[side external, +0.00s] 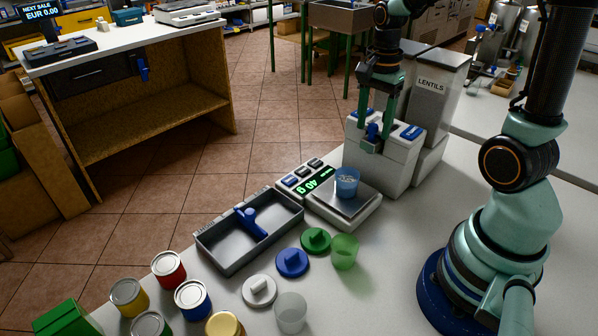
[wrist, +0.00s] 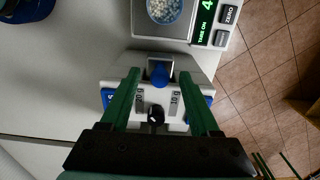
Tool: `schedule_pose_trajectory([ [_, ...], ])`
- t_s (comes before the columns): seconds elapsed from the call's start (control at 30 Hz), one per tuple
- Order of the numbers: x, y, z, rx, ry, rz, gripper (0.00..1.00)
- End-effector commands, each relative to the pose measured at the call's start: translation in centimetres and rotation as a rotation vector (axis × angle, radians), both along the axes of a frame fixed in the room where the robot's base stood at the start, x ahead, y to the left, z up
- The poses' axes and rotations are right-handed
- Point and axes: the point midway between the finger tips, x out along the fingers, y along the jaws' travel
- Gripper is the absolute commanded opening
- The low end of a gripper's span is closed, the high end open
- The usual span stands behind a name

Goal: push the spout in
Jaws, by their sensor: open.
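The grey dispenser (side external: 380,160) stands at the back of the counter below a bin labelled LENTILS (side external: 431,85). A blue spout (side external: 373,131) sits at its front; it also shows in the wrist view (wrist: 160,74). My gripper (side external: 375,128) is open above the dispenser. In the wrist view its green fingers (wrist: 160,76) lie on either side of the spout, apart from it in the picture; their height is hard to tell. A black knob (wrist: 156,114) shows between the fingers. A blue cup (side external: 347,183) with pale grains stands on the scale plate (side external: 343,203) in front of the dispenser.
The scale's lit display (side external: 314,184) faces left. A grey tray (side external: 226,254) holds a blue scoop (side external: 250,223). Green (side external: 316,239), blue (side external: 292,262) and white lids (side external: 259,290), a green cup (side external: 344,251), a clear cup (side external: 291,312) and several cans stand nearer the front.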

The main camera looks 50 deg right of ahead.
Motion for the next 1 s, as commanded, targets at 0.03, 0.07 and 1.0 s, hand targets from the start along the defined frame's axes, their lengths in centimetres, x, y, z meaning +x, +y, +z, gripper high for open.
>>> schedule_pose_trajectory([
  [0.03, 0.1, 0.0, 0.4, -0.001, -0.003, 0.000, 0.62],
  [0.07, 0.1, 0.0, 0.6, -0.001, -0.003, 0.000, 0.62],
  [1.0, 0.0, 0.0, 6.8, 0.000, 0.000, 0.000, 0.62],
])
